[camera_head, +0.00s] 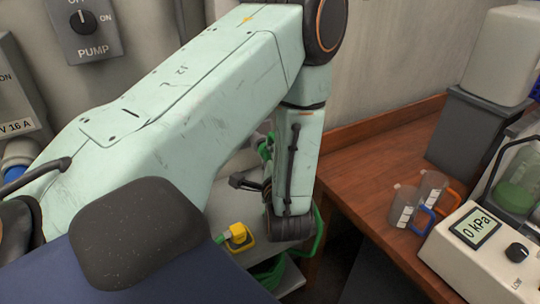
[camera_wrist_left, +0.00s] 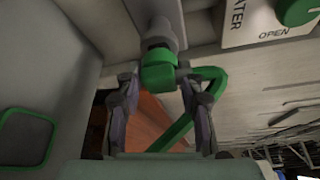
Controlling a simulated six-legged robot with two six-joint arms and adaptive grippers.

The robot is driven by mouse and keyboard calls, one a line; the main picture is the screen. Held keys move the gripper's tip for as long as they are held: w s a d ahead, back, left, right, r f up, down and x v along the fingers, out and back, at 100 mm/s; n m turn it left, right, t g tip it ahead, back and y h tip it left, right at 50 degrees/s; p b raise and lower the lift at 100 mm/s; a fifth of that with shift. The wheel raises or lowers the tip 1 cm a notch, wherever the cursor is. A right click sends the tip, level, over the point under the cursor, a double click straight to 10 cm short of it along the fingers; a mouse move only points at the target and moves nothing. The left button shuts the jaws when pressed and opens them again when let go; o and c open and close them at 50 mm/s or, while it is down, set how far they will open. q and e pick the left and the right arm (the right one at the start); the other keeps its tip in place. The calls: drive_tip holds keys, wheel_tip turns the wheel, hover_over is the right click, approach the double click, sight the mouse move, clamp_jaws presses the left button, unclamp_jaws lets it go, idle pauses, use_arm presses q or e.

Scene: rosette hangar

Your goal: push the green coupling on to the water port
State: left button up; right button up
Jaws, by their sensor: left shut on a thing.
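The green coupling (camera_wrist_left: 159,74) is between the fingertips of my left gripper (camera_wrist_left: 160,82) in the left wrist view, and the gripper is shut on it. The coupling is in line with the grey water port (camera_wrist_left: 160,30) and meets its end. I cannot tell how far on it sits. The green hose (camera_wrist_left: 208,78) bends away to the right and runs down behind the fingers. In the head view my left forearm hides most of the port area; a green part (camera_head: 265,147) shows beside the wrist, and the gripper is mostly hidden. My right gripper is not in view.
A WATER sign (camera_wrist_left: 268,20) with a green knob (camera_wrist_left: 297,10) is close right of the port. A yellow-handled item (camera_head: 238,236) lies below my left arm. A wooden bench (camera_head: 365,180) at right holds two cups (camera_head: 404,206) and a 0 kPa gauge box (camera_head: 470,262).

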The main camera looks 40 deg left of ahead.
use_arm(q)
drive_tip(key=shift+w+a, duration=0.2)
drive_tip(key=shift+a, duration=0.35)
idle(0.7)
drive_tip(key=o, duration=1.1)
drive_tip(key=shift+o, duration=0.2)
drive_tip(key=v, duration=0.7)
drive_tip(key=shift+d, duration=0.2)
drive_tip(key=shift+s, duration=0.15)
